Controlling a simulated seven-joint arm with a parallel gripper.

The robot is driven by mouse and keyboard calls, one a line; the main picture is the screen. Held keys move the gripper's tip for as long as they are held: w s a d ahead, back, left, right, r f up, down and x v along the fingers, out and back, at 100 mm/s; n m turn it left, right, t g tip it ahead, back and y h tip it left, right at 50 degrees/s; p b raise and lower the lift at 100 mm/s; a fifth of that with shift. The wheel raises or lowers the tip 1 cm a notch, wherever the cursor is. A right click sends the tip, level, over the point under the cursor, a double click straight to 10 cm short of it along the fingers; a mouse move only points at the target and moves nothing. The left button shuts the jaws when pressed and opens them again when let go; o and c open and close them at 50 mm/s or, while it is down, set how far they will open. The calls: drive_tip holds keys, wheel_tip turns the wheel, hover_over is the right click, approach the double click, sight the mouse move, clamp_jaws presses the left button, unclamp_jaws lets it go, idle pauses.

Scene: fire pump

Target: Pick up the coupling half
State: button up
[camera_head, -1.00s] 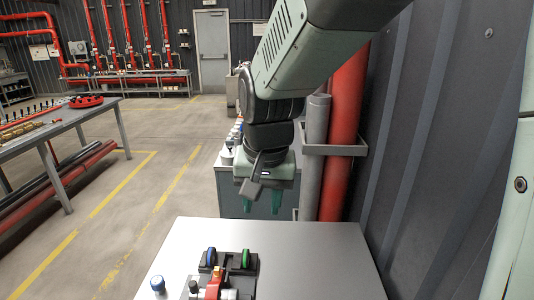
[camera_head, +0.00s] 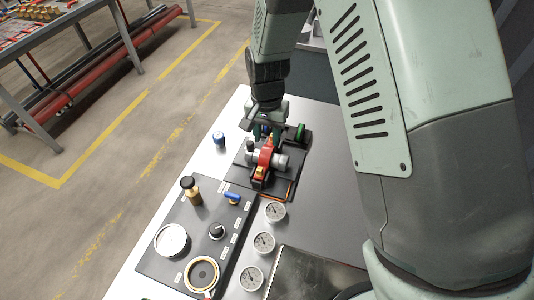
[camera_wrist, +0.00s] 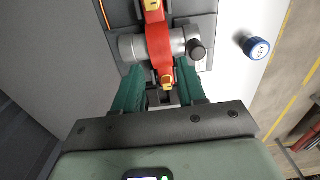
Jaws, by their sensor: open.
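On the dark fixture plate (camera_head: 240,176) stands a red part (camera_head: 264,160) with yellow ends, lying across a grey metal cylinder (camera_head: 281,163). I cannot tell for certain which piece is the coupling half. The grey cylinder (camera_wrist: 131,47) is just ahead. Contact cannot be told.
A blue-capped knob (camera_head: 219,140) stands left of the fixture; it also shows in the wrist view (camera_wrist: 256,47). A panel (camera_head: 190,235) with a brass knob, gauges and a blue lever lies nearer. The grey tabletop (camera_head: 325,190) right of the fixture is clear.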

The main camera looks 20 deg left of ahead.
sight(266, 150)
wheel_tip(266, 150, down, 5)
drive_tip(key=shift+f, duration=0.1)
idle(0.3)
drive_tip(key=shift+a, duration=0.1)
clamp_jaws()
